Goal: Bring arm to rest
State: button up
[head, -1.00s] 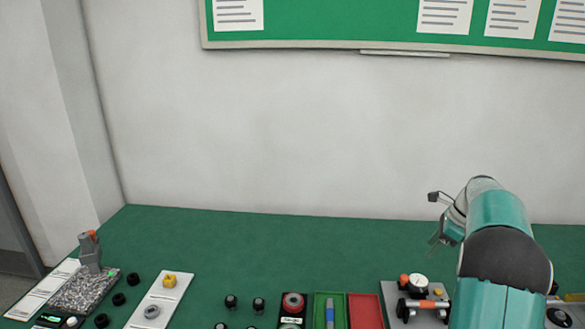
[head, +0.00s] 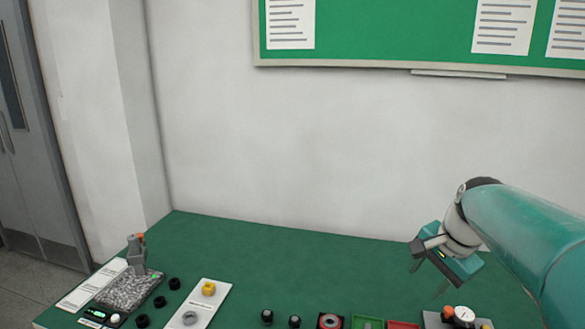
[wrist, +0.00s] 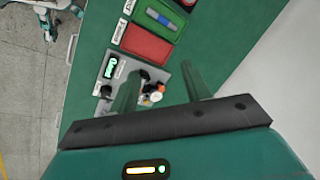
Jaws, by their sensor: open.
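My gripper (head: 428,278) is in the air above the right part of the green bench, at the end of my teal arm. Its two fingers are apart with nothing between them. In the wrist view the fingers (wrist: 163,84) stand apart over the bench. Beyond them lies a grey fixture plate (wrist: 122,75) with a dial, an orange part and black parts. The fingers hide part of this plate.
The bench (head: 240,237) holds a gravel-filled tray (head: 130,290), black rings, a white board (head: 205,302) and a red tray (wrist: 147,43) beside a green tray (wrist: 176,25). A wall and a green notice board (head: 400,30) stand behind. The bench's rear strip is clear.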

jog(key=s+a+f+n+t, duration=0.1)
jog(key=s+a+f+n, duration=0.1)
jog(key=s+a+n, duration=0.3)
jog(key=s+a+f+n+t+h, duration=0.1)
jog(key=s+a+n, duration=0.5)
jog(key=s, duration=0.6)
jog(key=shift+s+f+n, duration=0.3)
jog(key=shift+f+n, duration=0.2)
jog(key=shift+f, duration=0.2)
jog(key=shift+d, duration=0.1)
